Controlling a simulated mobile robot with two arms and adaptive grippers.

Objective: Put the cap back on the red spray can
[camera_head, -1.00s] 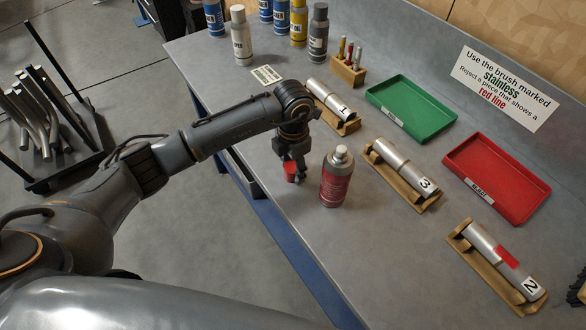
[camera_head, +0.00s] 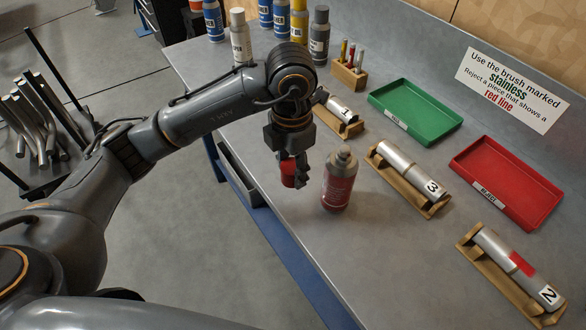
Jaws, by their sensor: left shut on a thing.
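The red spray can (camera_head: 338,184) stands upright on the grey bench near its front edge. Its grey top shows and no cap is on it. My left gripper (camera_head: 290,176) is shut on the red cap (camera_head: 288,172), just left of the can's upper part. The cap looks raised above the bench and apart from the can. My fingers hide part of the cap. My right gripper is not in view.
Wooden cradles hold metal tubes, including one numbered 3 (camera_head: 405,168) and one numbered 2 (camera_head: 515,265). A green tray (camera_head: 440,131) and a red tray (camera_head: 530,210) lie behind. A brush holder (camera_head: 350,75) and several spray cans stand at the back left.

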